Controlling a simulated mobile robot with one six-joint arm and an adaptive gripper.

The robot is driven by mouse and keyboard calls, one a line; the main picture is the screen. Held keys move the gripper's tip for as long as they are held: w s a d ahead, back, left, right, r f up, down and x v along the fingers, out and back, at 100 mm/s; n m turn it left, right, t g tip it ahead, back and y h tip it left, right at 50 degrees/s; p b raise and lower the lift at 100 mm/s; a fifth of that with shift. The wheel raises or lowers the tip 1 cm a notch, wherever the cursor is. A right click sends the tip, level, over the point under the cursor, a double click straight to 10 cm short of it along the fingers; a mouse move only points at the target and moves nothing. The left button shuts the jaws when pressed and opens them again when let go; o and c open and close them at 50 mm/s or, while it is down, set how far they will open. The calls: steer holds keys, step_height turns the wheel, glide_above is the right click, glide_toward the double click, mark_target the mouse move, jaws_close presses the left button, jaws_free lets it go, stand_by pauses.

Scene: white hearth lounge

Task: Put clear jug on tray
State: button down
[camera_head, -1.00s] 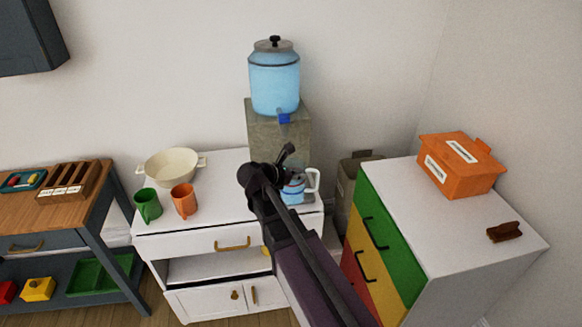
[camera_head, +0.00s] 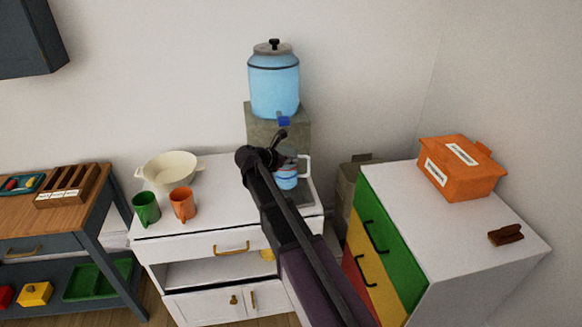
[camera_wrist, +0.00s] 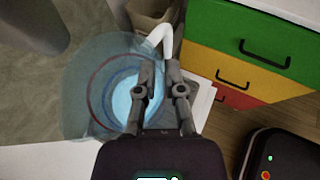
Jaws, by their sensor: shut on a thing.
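The clear jug (camera_head: 287,182) holds something blue and has a white handle. In the head view it is partly hidden behind my gripper (camera_head: 292,165), above the white cabinet top near the dispenser. In the wrist view the jug (camera_wrist: 82,92) is seen from above with a blue round inside, and its white handle runs up between my fingers. My gripper (camera_wrist: 159,72) is shut on the handle. A dark grey flat patch (camera_head: 307,197) lies under the jug on the cabinet top. A green tray (camera_head: 97,279) sits on the lower shelf at left; which tray is meant is unclear.
A blue dispenser (camera_head: 274,85) with a tap stands on a stone block (camera_head: 262,128) behind the jug. A green mug (camera_head: 146,207), an orange mug (camera_head: 182,204) and a cream pot (camera_head: 168,168) stand left. A coloured drawer unit (camera_head: 395,250) stands right.

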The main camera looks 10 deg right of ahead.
mark_target(297, 166)
steer(key=shift+w+f+b, duration=0.35)
steer(key=shift+f+b, duration=0.6)
steer(key=shift+w+f+b, duration=0.3)
steer(key=shift+f+b, duration=0.6)
steer(key=c, duration=0.7)
jaws_free()
steer(key=shift+r, duration=0.1)
